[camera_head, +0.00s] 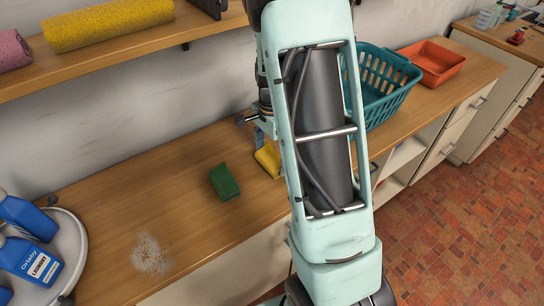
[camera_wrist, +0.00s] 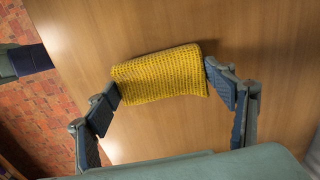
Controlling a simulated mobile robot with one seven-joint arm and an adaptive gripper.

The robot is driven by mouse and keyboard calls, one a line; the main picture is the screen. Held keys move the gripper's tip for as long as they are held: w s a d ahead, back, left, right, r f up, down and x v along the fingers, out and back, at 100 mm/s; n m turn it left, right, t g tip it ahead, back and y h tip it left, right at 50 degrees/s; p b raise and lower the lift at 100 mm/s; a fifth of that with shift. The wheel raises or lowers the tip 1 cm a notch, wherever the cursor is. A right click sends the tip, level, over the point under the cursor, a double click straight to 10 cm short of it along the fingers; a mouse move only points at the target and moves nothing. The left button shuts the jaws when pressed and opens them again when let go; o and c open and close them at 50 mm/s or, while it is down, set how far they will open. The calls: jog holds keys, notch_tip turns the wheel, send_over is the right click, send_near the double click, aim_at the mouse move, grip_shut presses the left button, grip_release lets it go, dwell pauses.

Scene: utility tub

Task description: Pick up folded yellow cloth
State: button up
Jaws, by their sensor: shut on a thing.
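The folded yellow cloth (camera_wrist: 160,74) has a knitted texture and lies across the middle of the wrist view, over the wooden counter. My gripper (camera_wrist: 162,82) has one finger at each end of the cloth and is shut on it. In the head view the cloth (camera_head: 268,160) shows only in part, beside my arm, which hides the rest. My gripper (camera_head: 262,138) is mostly hidden there too. I cannot tell whether the cloth is touching the counter or just above it.
A green sponge (camera_head: 224,182) lies on the wooden counter (camera_head: 150,190) left of the cloth. A white powdery patch (camera_head: 150,254) is nearer the front. Blue laundry bottles (camera_head: 30,257) stand on a round tray at left. A teal basket (camera_head: 385,85) and an orange tub (camera_head: 432,62) stand at right.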

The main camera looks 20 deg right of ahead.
notch_tip(320, 180, up, 2)
jog(key=shift+r+p, duration=0.25)
jog(key=shift+p, duration=0.55)
jog(key=s+r+p, duration=0.1)
jog(key=r, duration=0.1)
jog(key=s+r+p, duration=0.4)
jog(key=shift+a+r, duration=0.25)
jog(key=shift+a, duration=0.15)
jog(key=s+a+r+p, duration=0.1)
jog(key=s+r+p, duration=0.2)
jog(key=s, duration=0.6)
jog(key=shift+a+p, duration=0.15)
jog(key=shift+p, duration=0.3)
jog(key=o, duration=0.4)
jog(key=shift+w, duration=0.1)
jog(key=shift+c, duration=1.3)
